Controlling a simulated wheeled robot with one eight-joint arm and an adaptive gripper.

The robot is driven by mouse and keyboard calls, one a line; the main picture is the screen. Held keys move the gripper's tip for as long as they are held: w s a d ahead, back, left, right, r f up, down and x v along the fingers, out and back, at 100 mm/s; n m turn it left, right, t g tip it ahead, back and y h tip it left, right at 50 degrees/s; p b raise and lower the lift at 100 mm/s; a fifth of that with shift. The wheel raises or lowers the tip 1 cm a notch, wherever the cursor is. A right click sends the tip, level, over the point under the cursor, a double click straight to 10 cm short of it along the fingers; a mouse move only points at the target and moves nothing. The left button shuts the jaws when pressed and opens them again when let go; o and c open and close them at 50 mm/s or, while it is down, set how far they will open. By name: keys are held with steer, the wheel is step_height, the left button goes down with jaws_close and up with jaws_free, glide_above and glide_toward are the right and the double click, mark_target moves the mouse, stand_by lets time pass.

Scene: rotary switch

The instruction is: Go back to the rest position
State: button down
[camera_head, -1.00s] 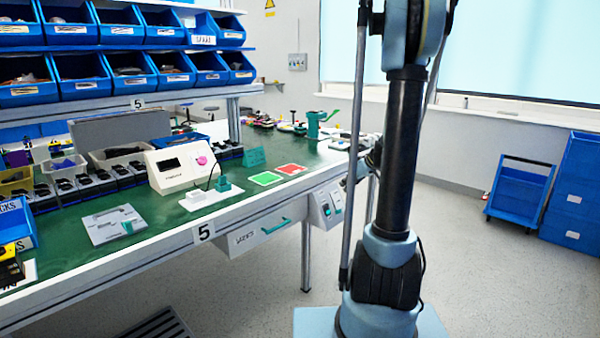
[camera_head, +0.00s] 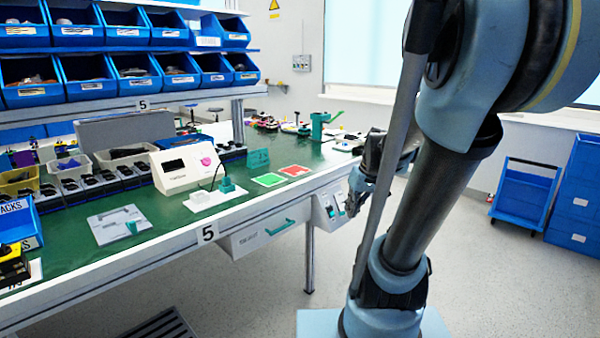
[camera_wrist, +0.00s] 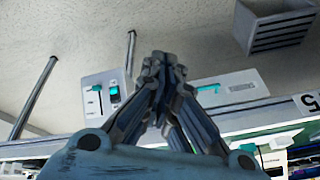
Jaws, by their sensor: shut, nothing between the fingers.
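My gripper (camera_wrist: 163,75) shows in the wrist view with its fingertips together and nothing between them. In the head view my gripper (camera_head: 355,190) is small and partly hidden behind my arm, close to the bench's front side. The switch box (camera_head: 328,208) with its teal switch hangs under the bench edge, just left of my gripper. It also shows in the wrist view (camera_wrist: 104,98), left of my fingers, upside down. I cannot tell from the head view whether my gripper touches the box; in the wrist view they look apart.
The green-topped bench (camera_head: 130,240) runs along the left, with a drawer (camera_head: 265,232) under its edge. Blue bins (camera_head: 80,75) fill the shelves above. A blue trolley (camera_head: 525,195) and stacked blue crates (camera_head: 575,200) stand at the right. The floor (camera_head: 470,250) between is clear.

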steer(key=s+d+f+m+h, duration=0.1)
steer(key=s+f, duration=0.1)
steer(key=s, duration=0.5)
steer(key=s+d+f+m+h, duration=0.1)
steer(key=s+f+m, duration=0.1)
steer(key=s, duration=0.5)
steer(key=shift+d+f+g+h, duration=0.25)
steer(key=shift+f+g+h, duration=0.05)
steer(key=shift+f+g, duration=0.1)
steer(key=shift+w+f, duration=0.2)
steer(key=shift+w, duration=0.2)
